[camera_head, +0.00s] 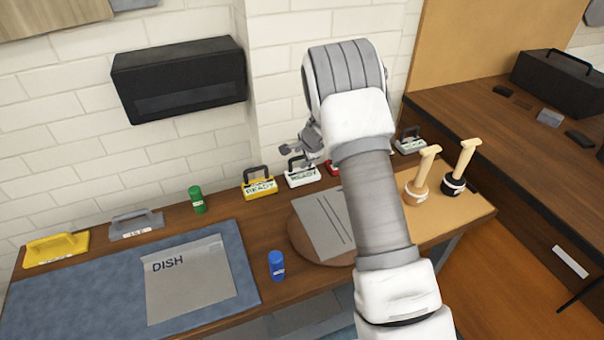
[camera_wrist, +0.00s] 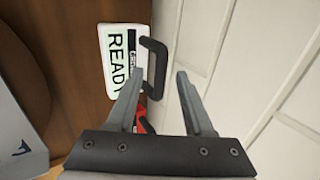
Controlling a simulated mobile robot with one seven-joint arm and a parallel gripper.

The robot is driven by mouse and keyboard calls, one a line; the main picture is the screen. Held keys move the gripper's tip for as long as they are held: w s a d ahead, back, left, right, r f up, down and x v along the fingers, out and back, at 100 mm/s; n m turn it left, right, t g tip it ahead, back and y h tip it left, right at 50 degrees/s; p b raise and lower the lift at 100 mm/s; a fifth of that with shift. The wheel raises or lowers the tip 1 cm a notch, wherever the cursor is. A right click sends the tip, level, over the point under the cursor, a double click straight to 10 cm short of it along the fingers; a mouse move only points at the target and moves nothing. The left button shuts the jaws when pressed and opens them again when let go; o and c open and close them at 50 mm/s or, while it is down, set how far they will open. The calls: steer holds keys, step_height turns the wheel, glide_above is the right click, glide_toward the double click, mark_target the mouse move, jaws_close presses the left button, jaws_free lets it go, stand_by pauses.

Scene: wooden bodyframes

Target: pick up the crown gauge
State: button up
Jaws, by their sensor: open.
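A white block with a black loop handle and a label reading "READY" stands by the wall in the head view (camera_head: 302,178). It also shows in the wrist view (camera_wrist: 117,58), beyond my fingertips, with its handle ahead of the gap between them. The label's smaller word is too unclear to confirm as crown. My gripper (camera_wrist: 160,76) is open and empty, its fingers apart from the handle. In the head view my gripper (camera_head: 300,147) is just above the white block. Similar handled blocks stand beside it: a yellow one (camera_head: 259,190) at left and a partly hidden red one (camera_head: 332,168) at right.
The wall (camera_wrist: 240,60) is close beside my gripper. A round wooden board (camera_head: 297,240) with a grey sheet lies in front. A green can (camera_head: 198,200), a blue can (camera_head: 276,265) and two wooden-handled tools (camera_head: 420,180) stand on the bench. Another handled block (camera_head: 409,146) is farther right.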

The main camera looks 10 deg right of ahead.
steer(key=shift+w+f, duration=0.3)
steer(key=shift+f, duration=0.2)
jaws_close()
stand_by(1.1)
